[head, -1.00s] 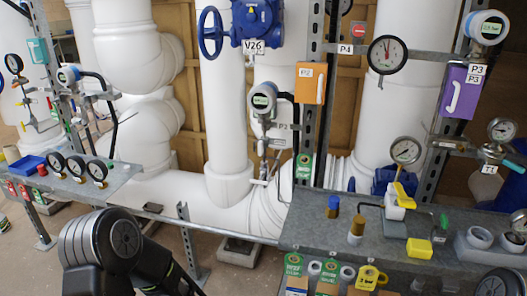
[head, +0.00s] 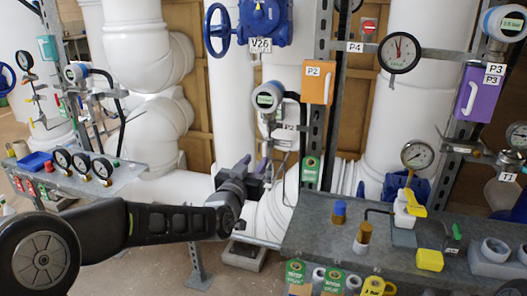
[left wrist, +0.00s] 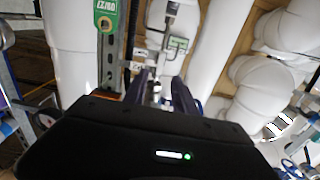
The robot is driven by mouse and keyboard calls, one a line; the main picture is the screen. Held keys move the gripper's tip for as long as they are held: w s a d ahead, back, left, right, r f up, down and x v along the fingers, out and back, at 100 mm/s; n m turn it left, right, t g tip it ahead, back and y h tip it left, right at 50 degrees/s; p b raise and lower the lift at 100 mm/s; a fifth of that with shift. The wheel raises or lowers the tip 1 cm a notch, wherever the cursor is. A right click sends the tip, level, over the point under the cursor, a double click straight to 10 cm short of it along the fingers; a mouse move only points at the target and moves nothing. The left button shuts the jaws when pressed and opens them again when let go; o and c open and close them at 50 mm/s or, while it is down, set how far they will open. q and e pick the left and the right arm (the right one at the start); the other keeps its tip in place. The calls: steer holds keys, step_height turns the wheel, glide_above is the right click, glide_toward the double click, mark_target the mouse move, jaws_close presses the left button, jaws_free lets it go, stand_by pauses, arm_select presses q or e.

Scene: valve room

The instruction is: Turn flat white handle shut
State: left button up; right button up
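My left gripper (head: 250,172) reaches in from the left, in front of the white pipes and beside the thin fittings under the round transmitter (head: 267,97). In the left wrist view its two dark fingers (left wrist: 160,92) stand apart, with small metal fittings showing beyond the gap. They look empty. I cannot pick out a flat white handle with certainty; the gripper may hide part of the fittings. A slanted white handle (head: 471,98) shows on the purple box (head: 482,88), and another (head: 328,88) on the orange box (head: 318,82). My right gripper is out of view.
A metal strut (head: 314,128) with a green tag (head: 309,170) stands just right of my left gripper. A grey shelf (head: 335,228) with valves and a yellow block (head: 429,260) is at right. A gauge shelf (head: 75,184) is at left.

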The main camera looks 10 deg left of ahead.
mark_target(264, 150)
arm_select(q)
steer(key=w, duration=0.2)
steer(key=w+p, duration=0.1)
steer(key=w, duration=0.4)
steer(key=shift+w+d+p, duration=0.25)
steer(key=shift+w+p, duration=0.05)
steer(key=shift+p, duration=0.05)
jaws_close()
